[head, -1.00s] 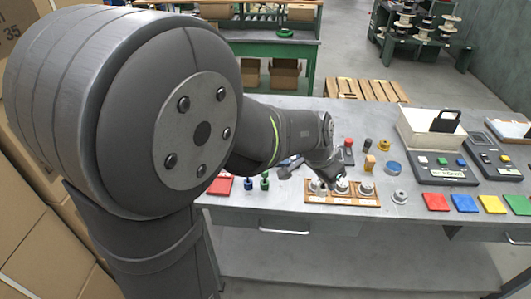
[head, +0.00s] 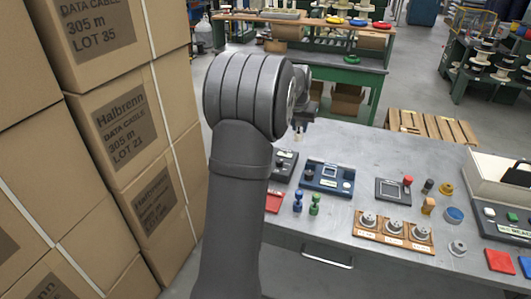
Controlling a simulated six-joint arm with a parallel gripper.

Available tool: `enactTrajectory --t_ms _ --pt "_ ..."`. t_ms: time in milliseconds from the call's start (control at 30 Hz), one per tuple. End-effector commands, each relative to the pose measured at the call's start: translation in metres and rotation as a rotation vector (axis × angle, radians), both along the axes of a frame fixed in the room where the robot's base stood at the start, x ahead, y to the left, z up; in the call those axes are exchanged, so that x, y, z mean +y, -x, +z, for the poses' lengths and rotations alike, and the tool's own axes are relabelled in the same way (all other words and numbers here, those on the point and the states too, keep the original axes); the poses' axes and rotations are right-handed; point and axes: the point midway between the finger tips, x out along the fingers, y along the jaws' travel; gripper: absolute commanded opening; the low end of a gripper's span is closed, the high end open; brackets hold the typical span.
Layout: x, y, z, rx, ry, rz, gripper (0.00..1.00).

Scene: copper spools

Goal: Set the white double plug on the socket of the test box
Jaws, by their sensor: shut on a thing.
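My gripper (head: 299,124) is small in the head view, beyond my upper arm and above the back left of the grey bench. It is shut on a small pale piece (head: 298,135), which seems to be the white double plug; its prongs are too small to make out. Below it stand a dark box (head: 284,166) and a blue box with a pale panel (head: 327,177). I cannot tell which is the test box, and no socket is clear. The held piece appears apart from both boxes. My arm hides the bench's left end.
A wooden board (head: 394,232) carries three grey round pieces. Blue (head: 298,202) and green (head: 315,204) pegs stand left of it. A dark panel (head: 392,192) and small coloured parts lie behind it. Stacked cartons (head: 125,130) rise close on the left.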

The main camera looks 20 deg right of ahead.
Motion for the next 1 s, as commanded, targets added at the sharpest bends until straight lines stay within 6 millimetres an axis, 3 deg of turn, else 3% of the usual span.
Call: enactTrajectory --t_ms 233,600,800,1000 --pt "0.017 -0.033 -0.008 0.0 -0.001 0.049 0.0" --pt "0.055 -0.104 -0.057 -0.001 -0.001 0.048 0.0" --pt "0.064 -0.121 -0.068 -0.001 0.0 0.045 0.0" --pt "0.064 -0.121 -0.085 0.0 0.0 0.043 0.0"
